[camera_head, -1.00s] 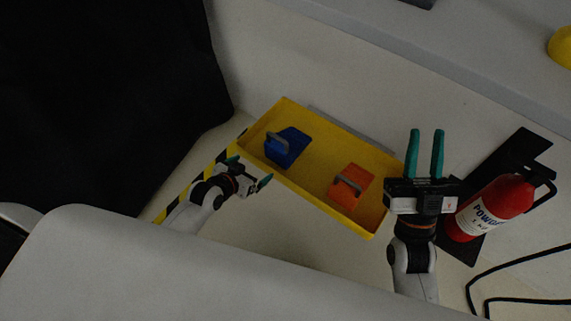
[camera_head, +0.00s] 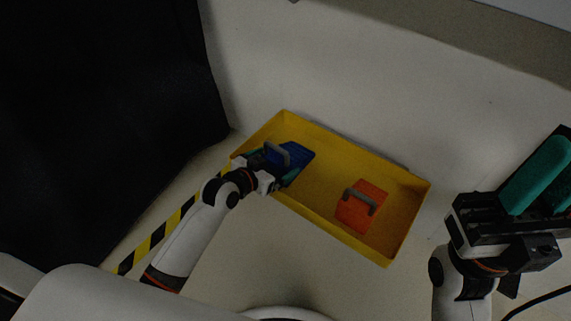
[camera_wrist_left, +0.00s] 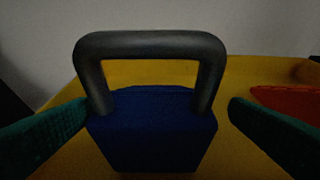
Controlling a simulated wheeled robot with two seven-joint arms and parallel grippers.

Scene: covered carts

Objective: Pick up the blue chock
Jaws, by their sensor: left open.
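The blue chock (camera_head: 298,157) lies in the yellow tray (camera_head: 408,222), near its left end, with its grey handle up. It fills the middle of the left wrist view (camera_wrist_left: 150,135), with the dark handle arching above the blue body. My left gripper (camera_head: 273,166) is at the chock, its green fingers open on either side of it. In the left wrist view, the left fingertip is close to the handle's left leg, while a gap shows at the right finger. Contact cannot be told. My right gripper (camera_head: 547,185) is open and empty, right of the tray.
An orange chock (camera_head: 360,208) with a grey handle lies in the right half of the tray. The tray's low walls surround both chocks. Black-and-yellow tape (camera_head: 150,243) runs along the floor at left, beside a black cover (camera_head: 90,120). A black cable lies at lower right.

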